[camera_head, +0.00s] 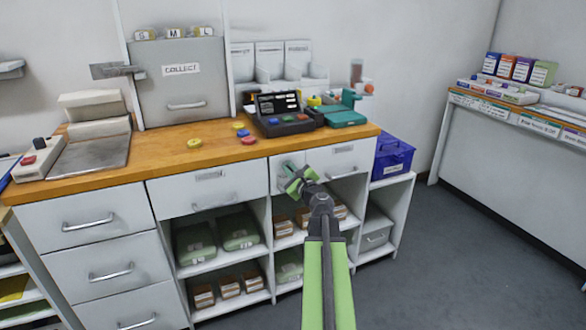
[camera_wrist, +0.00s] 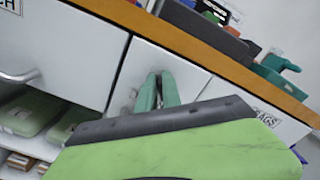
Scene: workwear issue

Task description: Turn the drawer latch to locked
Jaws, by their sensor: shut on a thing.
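My gripper (camera_head: 297,180) is at the narrow white panel (camera_head: 280,183) under the worktop, between two drawers. In the wrist view its teal fingers (camera_wrist: 157,92) are close together against this panel. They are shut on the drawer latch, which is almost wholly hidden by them. I cannot tell which way the latch is turned. The right drawer (camera_head: 350,155), with a label and a bar handle, looks closed. The left drawer (camera_head: 215,187) looks closed too.
A wooden worktop (camera_head: 165,155) runs above the drawers, its edge close over my gripper. A dark device with coloured buttons (camera_head: 285,122) stands on it. Open shelves with green packs (camera_head: 238,230) lie below. A blue box (camera_head: 392,155) is at the right. The grey floor (camera_head: 440,250) is clear.

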